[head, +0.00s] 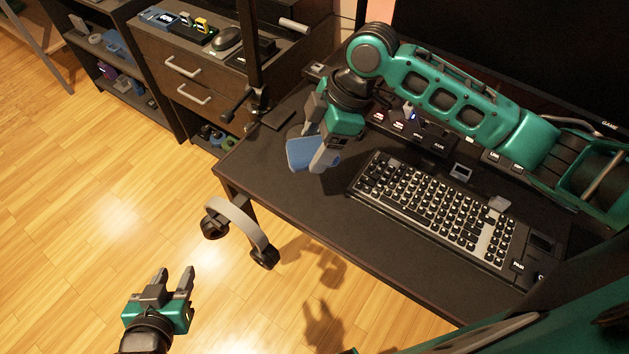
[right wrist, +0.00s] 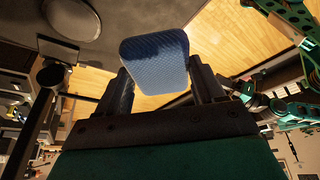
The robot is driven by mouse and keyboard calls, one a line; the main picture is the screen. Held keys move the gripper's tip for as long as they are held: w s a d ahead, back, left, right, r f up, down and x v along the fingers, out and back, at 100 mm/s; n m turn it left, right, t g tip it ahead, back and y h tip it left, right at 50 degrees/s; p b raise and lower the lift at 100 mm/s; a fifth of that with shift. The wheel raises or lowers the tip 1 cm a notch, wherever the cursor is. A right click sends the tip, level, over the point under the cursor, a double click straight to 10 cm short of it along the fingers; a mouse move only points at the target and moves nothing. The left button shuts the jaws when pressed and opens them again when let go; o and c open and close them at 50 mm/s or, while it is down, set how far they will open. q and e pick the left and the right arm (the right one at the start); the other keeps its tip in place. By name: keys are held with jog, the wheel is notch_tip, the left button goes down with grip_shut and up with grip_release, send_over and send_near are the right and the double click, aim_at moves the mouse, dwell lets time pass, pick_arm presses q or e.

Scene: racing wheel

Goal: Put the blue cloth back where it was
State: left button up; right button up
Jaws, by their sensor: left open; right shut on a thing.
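The blue cloth (head: 299,153) is a small, flat, rounded blue piece over the left part of the dark desk (head: 285,185). My right gripper (head: 318,160) is shut on it, and its arm comes in from the right across the desk. In the right wrist view the blue cloth (right wrist: 155,60) shows a textured face between the two fingers (right wrist: 160,90). I cannot tell whether the cloth touches the desk. My left gripper (head: 174,284) is open and empty over the wooden floor, left of the desk.
A keyboard (head: 435,205) lies on the desk right of the cloth. A headset (head: 240,225) hangs at the desk's front left edge. A drawer cabinet (head: 200,85) with a mouse (head: 227,40) on top stands behind left. A dark post (head: 254,50) rises near the desk's back left corner.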

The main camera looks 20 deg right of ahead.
aim_at(309, 192)
notch_tip(309, 192, down, 12)
jog(key=shift+f+b, duration=0.15)
jog(key=shift+b, duration=0.55)
jog(key=shift+f, duration=0.2)
jog(key=o, duration=1.2)
jog(key=shift+r, duration=0.1)
jog(key=shift+r, duration=0.25)
jog(key=p+v, duration=0.1)
jog(key=v, duration=1)
jog(key=shift+r, duration=0.4)
